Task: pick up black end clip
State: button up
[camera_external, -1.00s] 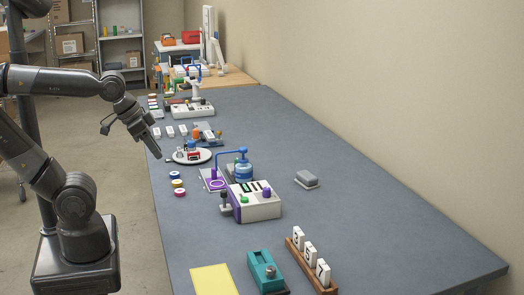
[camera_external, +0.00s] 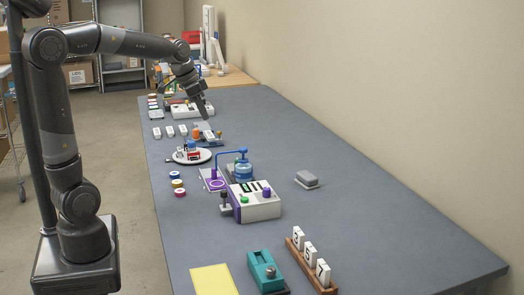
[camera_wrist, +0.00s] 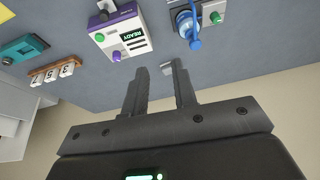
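I cannot make out a black end clip for certain in either view. My gripper (camera_external: 207,116) is above the far half of the table, near the blue-and-orange fixture (camera_external: 207,134). In the wrist view my gripper (camera_wrist: 158,68) is open, with its two fingers apart and nothing held between them.
A white and purple machine (camera_external: 254,206) stands mid-table beside a blue bottle (camera_external: 243,171). A grey block (camera_external: 307,179) lies to its right. A teal device (camera_external: 265,271), a numbered rack (camera_external: 309,262) and a yellow sheet (camera_external: 214,280) are in front. The table's right side is mostly clear.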

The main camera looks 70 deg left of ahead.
jog(key=w+a+f, duration=0.1)
jog(key=w+a, duration=0.1)
jog(key=a, duration=0.4)
jog(key=w+a+f, duration=0.1)
jog(key=a+f, duration=0.1)
jog(key=a, duration=0.4)
jog(key=s+a+f, duration=0.2)
jog(key=a+f, duration=0.3)
jog(key=a, duration=0.5)
jog(key=s+a+f, duration=0.2)
jog(key=a+f, duration=0.2)
jog(key=a, duration=0.7)
jog(key=s+a+f, duration=0.2)
jog(key=a+f, duration=0.3)
jog(key=a, duration=0.5)
jog(key=x, duration=0.6)
jog(key=d+x, duration=0.1)
jog(key=x, duration=0.3)
jog(key=shift+s+f, duration=0.1)
jog(key=shift+c, duration=0.5)
grip_shut()
